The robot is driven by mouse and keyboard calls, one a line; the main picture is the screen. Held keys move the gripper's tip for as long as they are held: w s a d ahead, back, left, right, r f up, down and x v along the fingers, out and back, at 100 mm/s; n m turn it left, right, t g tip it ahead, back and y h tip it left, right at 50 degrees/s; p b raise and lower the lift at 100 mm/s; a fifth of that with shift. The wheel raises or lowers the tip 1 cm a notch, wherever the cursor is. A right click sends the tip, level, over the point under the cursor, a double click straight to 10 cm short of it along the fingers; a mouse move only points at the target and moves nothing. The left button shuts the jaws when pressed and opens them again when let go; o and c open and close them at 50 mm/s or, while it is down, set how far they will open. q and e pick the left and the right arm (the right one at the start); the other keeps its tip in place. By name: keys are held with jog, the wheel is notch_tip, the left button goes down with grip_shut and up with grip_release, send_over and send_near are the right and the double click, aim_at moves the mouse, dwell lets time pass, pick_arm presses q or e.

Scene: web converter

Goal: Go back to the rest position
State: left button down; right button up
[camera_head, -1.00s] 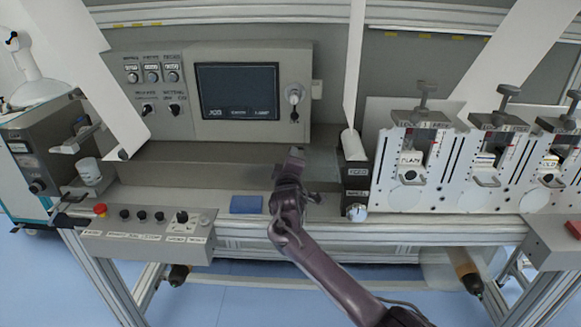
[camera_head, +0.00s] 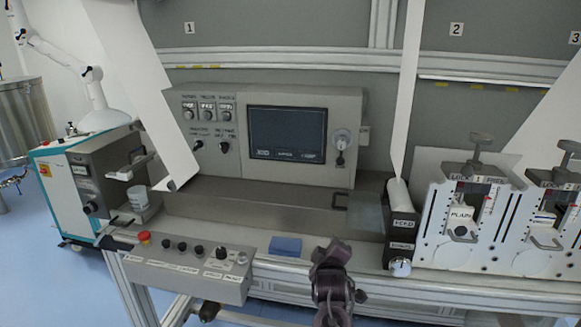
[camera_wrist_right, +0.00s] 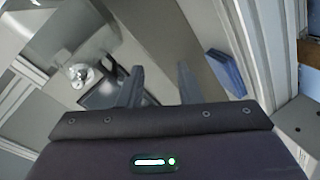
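My right gripper (camera_head: 332,246) is in the lower middle of the head view, in front of the machine's bench front edge. Its dark arm runs down out of the frame. In the right wrist view, its two dark fingers (camera_wrist_right: 160,78) stand apart with nothing between them. The gripper is open and empty. My left gripper is not in view.
The web converter's control box with a dark screen (camera_head: 287,133) stands behind the bench. A button panel (camera_head: 190,270) sticks out at the front left. A blue block (camera_head: 285,246) lies by the bench edge. White slotted units (camera_head: 462,225) stand at right.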

jog(key=s+f+m+g+y, duration=0.25)
jog(key=s+f, duration=0.25)
jog(key=s, duration=0.3)
jog(key=s+f+m+g+y, duration=0.1)
jog(key=s+f+g, duration=0.2)
jog(key=s+f, duration=0.35)
jog(key=s+d+r+m+g, duration=0.1)
jog(key=s+d+m+g, duration=0.15)
jog(key=s, duration=1.05)
jog(key=s+d+r+m+g, duration=0.1)
jog(key=s+d+g, duration=0.15)
jog(key=s, duration=0.95)
notch_tip(320, 180, down, 29)
jog(key=s+g, duration=0.1)
jog(key=g, duration=0.1)
jog(key=s+d+f+g, duration=0.1)
jog(key=s+d+f, duration=0.1)
jog(key=s+f, duration=1.7)
jog(key=shift+s+d+h, duration=0.35)
jog(key=shift+s+d, duration=0.05)
jog(key=shift+s, duration=0.25)
